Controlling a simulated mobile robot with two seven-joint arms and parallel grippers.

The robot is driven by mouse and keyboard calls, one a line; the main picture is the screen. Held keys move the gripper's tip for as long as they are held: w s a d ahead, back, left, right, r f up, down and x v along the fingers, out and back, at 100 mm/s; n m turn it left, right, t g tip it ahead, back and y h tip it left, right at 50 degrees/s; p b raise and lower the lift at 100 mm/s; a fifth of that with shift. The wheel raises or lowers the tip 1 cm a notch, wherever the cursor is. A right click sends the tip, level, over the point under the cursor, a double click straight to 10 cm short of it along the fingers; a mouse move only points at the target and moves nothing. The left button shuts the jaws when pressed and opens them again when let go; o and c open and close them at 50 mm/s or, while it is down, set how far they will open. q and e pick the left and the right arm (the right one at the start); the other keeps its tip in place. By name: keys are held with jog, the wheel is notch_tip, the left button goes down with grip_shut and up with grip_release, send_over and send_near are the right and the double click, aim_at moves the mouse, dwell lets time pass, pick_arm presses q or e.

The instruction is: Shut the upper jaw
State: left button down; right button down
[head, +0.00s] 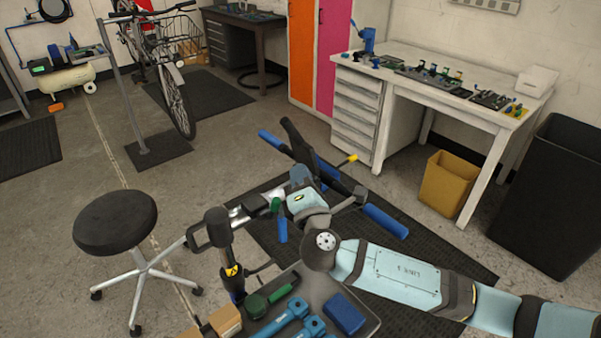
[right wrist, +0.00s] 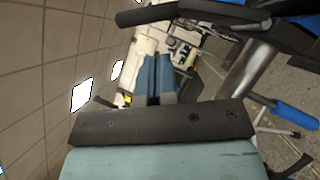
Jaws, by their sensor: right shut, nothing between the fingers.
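A work stand with a silver arm (head: 245,213) and a black and blue clamp head stands in the middle of the head view. A black slanted piece (head: 296,140) rises from the head and looks like the upper jaw, raised. Blue-ended handles (head: 385,221) stick out to the sides. My right gripper (head: 299,174) is shut and empty, in front of the clamp head; I cannot tell if it touches. In the right wrist view its blue fingers (right wrist: 157,80) are together, with a black bar (right wrist: 146,15) above and the silver tube (right wrist: 250,70) at right. My left gripper is not in view.
A tool tray (head: 365,325) with a blue box and blue-handled tools is in front. A black stool (head: 115,222) stands at left. A white workbench (head: 440,85), a yellow bin (head: 450,182) and a black bin (head: 552,195) are at right. Floor between stool and bicycle is clear.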

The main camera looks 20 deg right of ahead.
aim_at(294, 149)
jog(key=p+x, duration=0.1)
jog(key=x, duration=0.6)
jog(key=shift+w+d, duration=0.1)
jog(key=shift+w, duration=0.1)
